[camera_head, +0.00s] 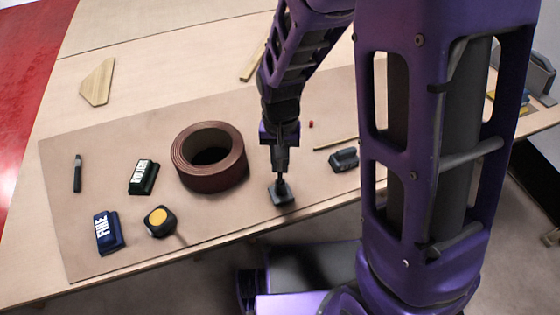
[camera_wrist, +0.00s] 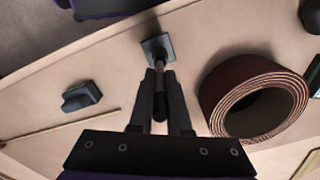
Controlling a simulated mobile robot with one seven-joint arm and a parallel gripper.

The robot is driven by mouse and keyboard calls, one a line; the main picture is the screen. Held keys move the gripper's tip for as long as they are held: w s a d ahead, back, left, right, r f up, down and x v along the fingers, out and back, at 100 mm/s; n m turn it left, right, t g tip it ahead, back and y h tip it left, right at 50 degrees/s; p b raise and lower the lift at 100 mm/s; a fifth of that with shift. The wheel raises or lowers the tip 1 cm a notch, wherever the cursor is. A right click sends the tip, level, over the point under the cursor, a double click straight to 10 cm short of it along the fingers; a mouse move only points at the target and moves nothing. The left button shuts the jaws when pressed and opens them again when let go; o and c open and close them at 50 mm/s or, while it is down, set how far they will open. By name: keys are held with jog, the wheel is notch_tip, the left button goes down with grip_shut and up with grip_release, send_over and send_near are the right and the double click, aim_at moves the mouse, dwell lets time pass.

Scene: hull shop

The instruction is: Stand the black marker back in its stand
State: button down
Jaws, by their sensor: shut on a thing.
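My gripper (camera_head: 280,168) points down near the front edge of the mat, directly over the small dark stand. In the wrist view my gripper (camera_wrist: 161,82) is shut around the black marker (camera_wrist: 160,108). The marker lines up with the stand, which has a square grey base (camera_wrist: 157,45). The stand (camera_head: 283,194) rests flat on the mat in the head view. The marker's lower end meets the stand's socket in the picture. I cannot tell whether it is inside the socket or just above it.
A brown mat (camera_head: 75,235) bears a reddish-brown tape roll (camera_head: 210,178), a dark slim tool (camera_head: 77,173), a dark green block (camera_head: 143,177), a blue block (camera_head: 108,232), a tape measure (camera_head: 160,221) and a dark small block (camera_head: 344,159). The front edge is close to the stand.

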jog(key=shift+f+b, duration=0.7)
jog(key=shift+f, duration=0.3)
dwell(2.3)
jog(key=c, duration=0.8)
grip_release()
notch_tip(320, 180, up, 17)
jog(key=p, duration=0.3)
jog(key=shift+r, duration=0.2)
